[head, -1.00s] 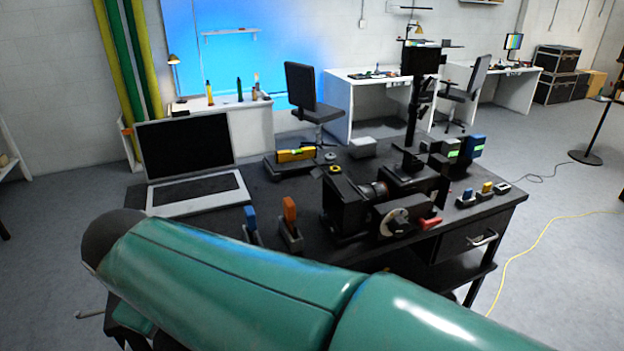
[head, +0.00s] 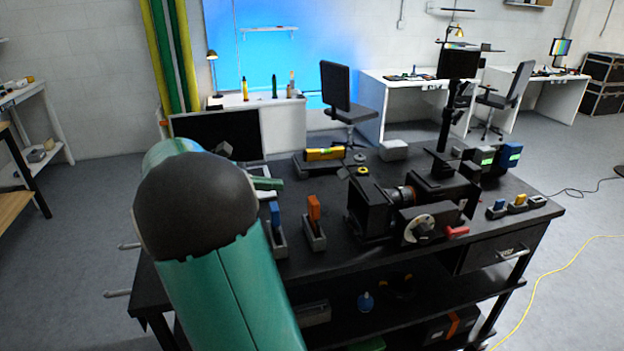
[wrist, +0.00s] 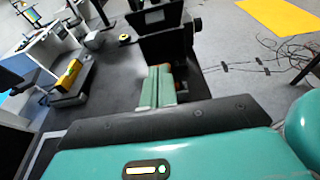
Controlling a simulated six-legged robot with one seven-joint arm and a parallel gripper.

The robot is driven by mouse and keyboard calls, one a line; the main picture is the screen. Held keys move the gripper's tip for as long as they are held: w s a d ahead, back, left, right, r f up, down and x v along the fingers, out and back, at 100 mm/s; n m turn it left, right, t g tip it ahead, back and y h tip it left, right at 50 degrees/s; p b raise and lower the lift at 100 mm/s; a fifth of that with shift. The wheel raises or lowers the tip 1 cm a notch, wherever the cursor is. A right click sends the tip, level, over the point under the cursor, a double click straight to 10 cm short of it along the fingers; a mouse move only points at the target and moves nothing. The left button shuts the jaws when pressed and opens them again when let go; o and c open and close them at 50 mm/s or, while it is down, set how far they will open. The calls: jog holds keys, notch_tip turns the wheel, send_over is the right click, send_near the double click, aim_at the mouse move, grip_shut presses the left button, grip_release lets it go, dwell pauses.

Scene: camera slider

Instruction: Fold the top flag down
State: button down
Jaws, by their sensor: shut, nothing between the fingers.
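The black camera (head: 432,188) lies on the slider rig on the dark workbench, its box-shaped matte box (head: 368,212) at the left end. In the wrist view the matte box shows as upright black panels (wrist: 166,48) just beyond my fingers. The top flag is black on black, and I cannot clearly tell its edges or angle. My gripper (wrist: 160,72) has green fingers, shut together and empty, pointing at the matte box; contact cannot be told. In the head view green parts that look like my fingers (head: 266,183) show left of the matte box, partly behind my arm.
A laptop (head: 220,130) stands behind my arm. Blue-topped and orange-topped holders (head: 314,222) stand at the bench's front, between my arm and the matte box. A yellow level (head: 325,154) and a tall black monitor stand (head: 446,125) are behind. A red handle (head: 456,231) sticks out right.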

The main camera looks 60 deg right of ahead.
jog(key=x, duration=1)
jog(key=shift+s+d+r, duration=1.05)
jog(key=shift+s+d, duration=0.15)
jog(key=shift+s, duration=0.05)
jog(key=shift+r, duration=0.15)
jog(key=shift+d+r, duration=0.1)
